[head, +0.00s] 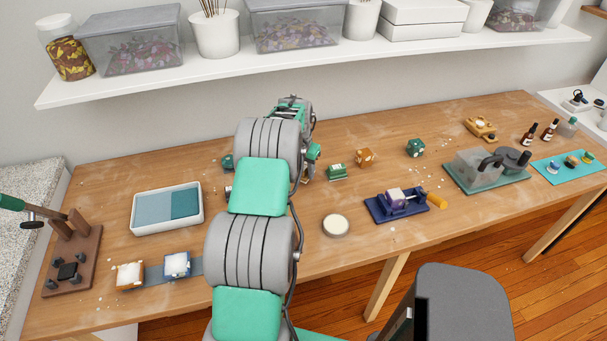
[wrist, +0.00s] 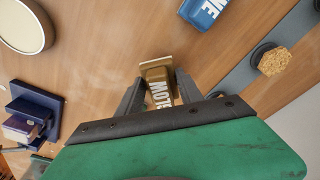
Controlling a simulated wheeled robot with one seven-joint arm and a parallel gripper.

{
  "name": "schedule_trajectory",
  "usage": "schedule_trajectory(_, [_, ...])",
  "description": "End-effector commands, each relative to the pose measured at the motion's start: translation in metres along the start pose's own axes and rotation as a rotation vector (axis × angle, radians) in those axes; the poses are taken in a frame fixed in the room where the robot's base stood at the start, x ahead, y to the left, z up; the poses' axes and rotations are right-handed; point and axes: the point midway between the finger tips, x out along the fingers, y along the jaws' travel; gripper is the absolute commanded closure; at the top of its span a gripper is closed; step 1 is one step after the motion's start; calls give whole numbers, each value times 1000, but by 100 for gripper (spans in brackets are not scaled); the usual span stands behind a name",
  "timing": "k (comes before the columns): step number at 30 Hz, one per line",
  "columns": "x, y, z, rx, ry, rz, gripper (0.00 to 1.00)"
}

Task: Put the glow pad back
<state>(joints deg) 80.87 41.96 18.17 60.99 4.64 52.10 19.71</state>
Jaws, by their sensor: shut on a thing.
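My gripper (wrist: 159,88) shows in the wrist view, its two dark fingers closed on the sides of a small brown block (wrist: 157,72). The block has a pale edge and white letters that read in part "MOTE". I cannot tell for sure which thing is the glow pad. A white-framed tray (head: 167,225) with a light and a darker teal area lies on the table left of my arm.
A round pale dish (head: 335,225), also in the wrist view (wrist: 25,25), and a blue vise (head: 397,205) stand right of my arm. A blue lettered piece (wrist: 204,10) and a grey strip (wrist: 262,62) lie beyond the fingers. A shelf (head: 320,62) overhangs the back.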

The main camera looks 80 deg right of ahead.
Motion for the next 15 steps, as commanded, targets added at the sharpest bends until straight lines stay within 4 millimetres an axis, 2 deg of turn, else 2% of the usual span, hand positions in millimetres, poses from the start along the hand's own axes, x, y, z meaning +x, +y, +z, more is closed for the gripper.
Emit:
schedule_trajectory(4, [25, 2, 5, 0, -4, 2, 100])
schedule_trajectory(15, [33, 1, 6, -1, -2, 1, 100])
